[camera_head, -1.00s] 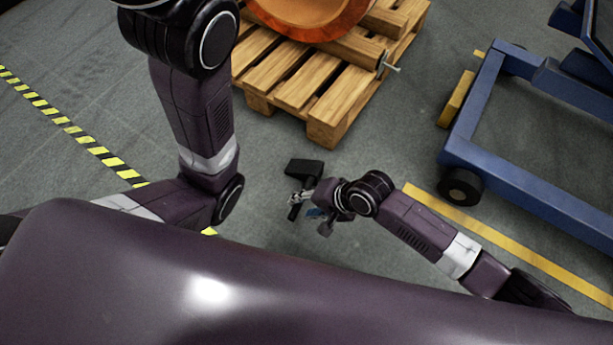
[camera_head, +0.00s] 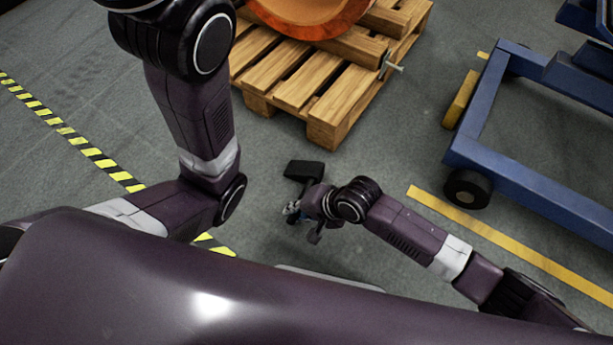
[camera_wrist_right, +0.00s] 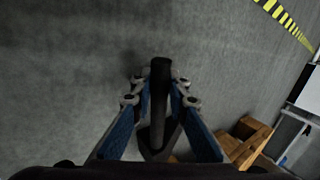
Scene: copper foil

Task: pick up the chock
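The chock is a black piece with a flat block (camera_head: 304,169) lying on the grey floor, in front of the pallet. In the right wrist view its dark bar-like handle (camera_wrist_right: 160,82) stands between my right gripper's fingers, and its wider block shows lower down, partly hidden. My right gripper (camera_head: 291,209) is at the near side of the block in the head view. In the wrist view the blue-padded fingers (camera_wrist_right: 160,101) are apart on both sides of the handle, with narrow gaps visible. My left gripper is not in view.
A wooden pallet (camera_head: 290,88) bearing a copper-coloured roll (camera_head: 318,12) stands beyond the chock. A blue wheeled frame (camera_head: 535,180) stands at the right. Yellow floor lines (camera_head: 500,240) and yellow-black striped tape (camera_head: 88,150) mark the floor. Bare floor surrounds the chock.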

